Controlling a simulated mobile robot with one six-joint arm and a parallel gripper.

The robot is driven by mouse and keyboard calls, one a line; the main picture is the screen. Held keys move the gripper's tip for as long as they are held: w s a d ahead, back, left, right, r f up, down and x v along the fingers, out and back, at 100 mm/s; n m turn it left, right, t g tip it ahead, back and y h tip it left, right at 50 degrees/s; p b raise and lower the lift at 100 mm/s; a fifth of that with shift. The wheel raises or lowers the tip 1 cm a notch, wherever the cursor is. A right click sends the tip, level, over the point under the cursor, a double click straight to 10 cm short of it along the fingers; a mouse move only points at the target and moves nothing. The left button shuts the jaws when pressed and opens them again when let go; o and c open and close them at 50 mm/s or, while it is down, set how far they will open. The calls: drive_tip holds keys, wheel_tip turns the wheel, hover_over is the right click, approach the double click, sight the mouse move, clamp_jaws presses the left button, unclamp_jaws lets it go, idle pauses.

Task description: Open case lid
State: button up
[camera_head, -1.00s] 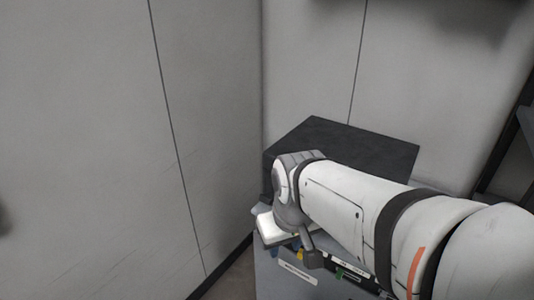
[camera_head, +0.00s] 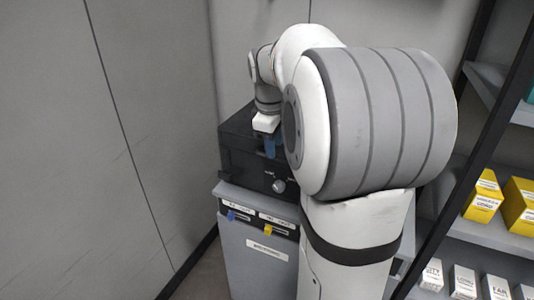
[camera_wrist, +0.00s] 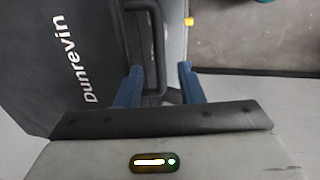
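A black case (camera_head: 238,150) sits on top of a grey cabinet, with a round knob on its front. Its lid looks shut, though my arm hides its right part. In the wrist view the dark lid (camera_wrist: 55,50) bears the word "Dunrevin", and a black bar handle (camera_wrist: 160,45) shows beside it. My gripper (camera_head: 271,148) points down at the case near its front. In the wrist view, the blue fingers of my gripper (camera_wrist: 160,72) are apart, with part of the handle between them in the picture. I cannot tell whether they touch it.
The grey cabinet (camera_head: 258,265) has small labelled slots with blue and yellow tabs. Shelves (camera_head: 480,232) at right hold yellow boxes (camera_head: 484,195) and several white boxes. Grey wall panels (camera_head: 130,120) stand close at left and behind.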

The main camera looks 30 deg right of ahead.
drive_tip(key=shift+w+d+f, duration=0.1)
drive_tip(key=shift+f, duration=0.65)
drive_tip(key=shift+w+d+f, duration=0.1)
drive_tip(key=shift+f, duration=0.6)
drive_tip(key=shift+c, duration=0.3)
clamp_jaws()
